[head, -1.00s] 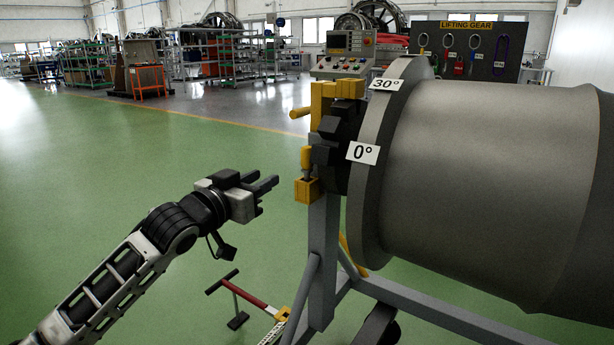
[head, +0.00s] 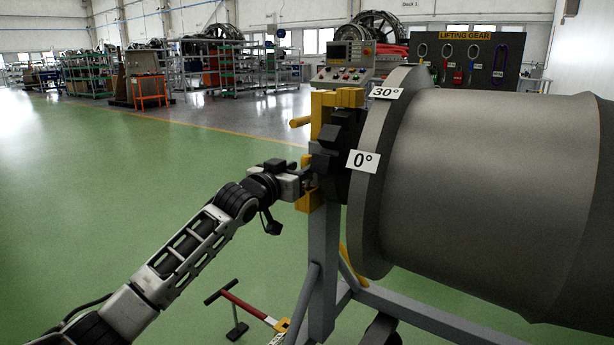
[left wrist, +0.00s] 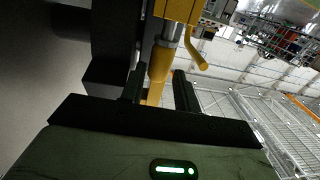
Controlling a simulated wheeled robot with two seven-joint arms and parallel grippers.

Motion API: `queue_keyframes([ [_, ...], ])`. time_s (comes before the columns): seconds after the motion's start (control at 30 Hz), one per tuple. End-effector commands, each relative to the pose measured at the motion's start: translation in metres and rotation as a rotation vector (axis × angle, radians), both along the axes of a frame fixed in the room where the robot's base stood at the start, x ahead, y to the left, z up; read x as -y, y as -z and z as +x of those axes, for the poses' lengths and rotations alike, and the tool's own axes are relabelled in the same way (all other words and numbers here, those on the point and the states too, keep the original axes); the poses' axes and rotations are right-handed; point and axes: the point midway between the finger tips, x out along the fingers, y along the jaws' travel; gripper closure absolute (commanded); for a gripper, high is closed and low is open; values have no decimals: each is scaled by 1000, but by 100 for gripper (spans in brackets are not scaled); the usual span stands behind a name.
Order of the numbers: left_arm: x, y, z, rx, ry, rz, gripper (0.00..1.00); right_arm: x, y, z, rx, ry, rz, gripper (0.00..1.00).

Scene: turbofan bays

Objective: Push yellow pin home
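The yellow pin (head: 306,160) stands at the yellow bracket on the stand, left of the 0° label; my gripper hides its lower part in the head view. In the left wrist view the yellow pin (left wrist: 160,63) lies between my fingers, and a bare metal shank (left wrist: 171,32) shows between it and a yellow block (left wrist: 181,9). My left gripper (head: 307,181) is at the pin, and in the left wrist view its fingers (left wrist: 158,90) are apart on either side of it. A gap shows beside the right finger; contact at the left finger is unclear. My right gripper is out of view.
The large grey engine casing (head: 480,190) fills the right side, with dark blocks (head: 335,150) on its flange. A yellow handle (head: 300,122) sticks out left above the pin. The green floor at left is clear.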

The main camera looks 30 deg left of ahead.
Motion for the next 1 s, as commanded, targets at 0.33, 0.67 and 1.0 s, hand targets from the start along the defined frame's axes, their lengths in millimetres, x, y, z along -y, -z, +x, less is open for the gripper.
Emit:
queue_keyframes([
  [0.33, 3, 1, 29, 0, 0, 0, 69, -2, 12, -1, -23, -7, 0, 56],
  [0.67, 3, 1, 29, 0, 0, 0, 100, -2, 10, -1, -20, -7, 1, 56],
  [1.0, 2, -4, 29, 3, 0, 0, 100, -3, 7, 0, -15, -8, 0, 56],
])
